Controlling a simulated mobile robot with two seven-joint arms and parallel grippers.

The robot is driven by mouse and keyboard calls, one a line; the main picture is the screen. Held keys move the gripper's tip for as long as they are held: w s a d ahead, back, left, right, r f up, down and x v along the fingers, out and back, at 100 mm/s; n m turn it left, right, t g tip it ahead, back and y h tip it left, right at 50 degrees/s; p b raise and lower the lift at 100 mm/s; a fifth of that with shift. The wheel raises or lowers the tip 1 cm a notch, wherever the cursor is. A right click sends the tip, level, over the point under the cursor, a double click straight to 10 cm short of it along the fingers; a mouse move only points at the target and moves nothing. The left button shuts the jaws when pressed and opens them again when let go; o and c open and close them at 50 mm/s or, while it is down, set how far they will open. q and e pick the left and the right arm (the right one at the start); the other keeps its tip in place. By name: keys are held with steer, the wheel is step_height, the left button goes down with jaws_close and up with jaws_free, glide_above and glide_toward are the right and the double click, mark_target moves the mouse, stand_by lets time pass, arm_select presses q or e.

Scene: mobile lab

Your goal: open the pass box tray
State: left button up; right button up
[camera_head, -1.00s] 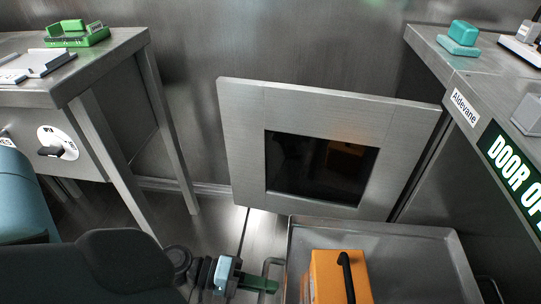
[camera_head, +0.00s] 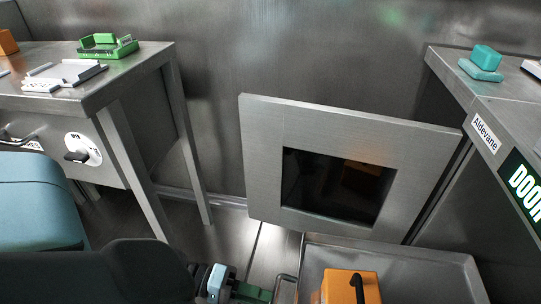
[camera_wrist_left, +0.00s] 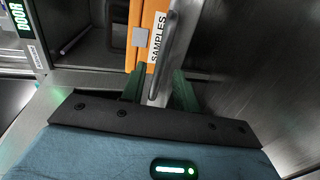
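The pass box tray (camera_head: 440,262) is a shallow grey metal tray at the bottom right of the head view, out in front of the wall. Its bar handle (camera_head: 278,287) is on its left side; the handle also shows in the left wrist view (camera_wrist_left: 178,42). An orange box (camera_head: 340,284) with a black handle stands in the tray; its SAMPLES label shows in the left wrist view. My left gripper (camera_head: 268,294) has green fingers. My right gripper is out of view.
A grey panel with a dark window (camera_head: 335,187) stands behind the tray. A metal bench (camera_head: 150,62) with a green holder (camera_head: 108,47) is at left. A counter (camera_head: 500,100) with a teal object (camera_head: 484,62) is at right. Bare floor shows between the bench and the tray.

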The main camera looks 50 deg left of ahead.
arm_select(q)
steer(key=v, duration=0.4)
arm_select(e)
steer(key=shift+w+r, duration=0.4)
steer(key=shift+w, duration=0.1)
arm_select(q)
steer(key=shift+r+p, duration=0.1)
steer(key=shift+p, duration=0.25)
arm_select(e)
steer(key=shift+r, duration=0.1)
